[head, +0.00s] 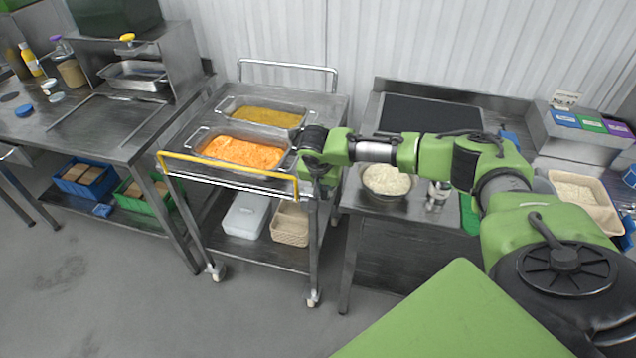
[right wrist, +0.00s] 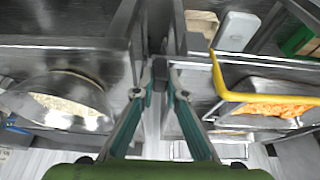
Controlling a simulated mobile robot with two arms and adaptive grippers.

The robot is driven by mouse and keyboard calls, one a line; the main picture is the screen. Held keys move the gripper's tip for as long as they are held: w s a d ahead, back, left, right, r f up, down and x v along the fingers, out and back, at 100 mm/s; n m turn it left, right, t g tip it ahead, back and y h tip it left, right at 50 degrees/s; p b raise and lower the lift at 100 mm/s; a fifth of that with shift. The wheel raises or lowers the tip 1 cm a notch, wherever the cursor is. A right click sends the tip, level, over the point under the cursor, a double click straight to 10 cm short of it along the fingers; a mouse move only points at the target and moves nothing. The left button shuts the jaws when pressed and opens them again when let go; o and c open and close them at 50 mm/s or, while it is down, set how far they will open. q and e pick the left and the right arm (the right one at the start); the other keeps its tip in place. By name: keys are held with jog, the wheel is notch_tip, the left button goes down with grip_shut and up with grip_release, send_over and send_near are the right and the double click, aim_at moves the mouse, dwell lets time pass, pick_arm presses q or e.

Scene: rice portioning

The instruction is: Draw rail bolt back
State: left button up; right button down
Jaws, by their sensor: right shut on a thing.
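The yellow rail (head: 225,174) runs along the near side of the steel cart, and its right end is by my right gripper. In the right wrist view the yellow rail (right wrist: 262,97) shows to the right of the fingers. My right gripper (head: 316,184) is at the cart's near right corner, pointing down. In the right wrist view its fingers (right wrist: 161,80) are closed around a small dark piece, the rail bolt (right wrist: 160,72), at the cart's edge. The head view does not show the bolt behind the gripper. My left gripper is not in view.
The cart holds a pan of orange food (head: 243,152) and a pan of yellow food (head: 265,116). A bowl of rice (head: 387,181) stands on the counter close to my right arm. A left bench (head: 110,130) stands beside the cart. Floor in front is clear.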

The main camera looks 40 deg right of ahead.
jog(key=c, duration=2)
grip_release()
jog(key=shift+c, duration=0.2)
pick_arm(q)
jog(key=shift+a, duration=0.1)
pick_arm(e)
jog(key=v, duration=1.2)
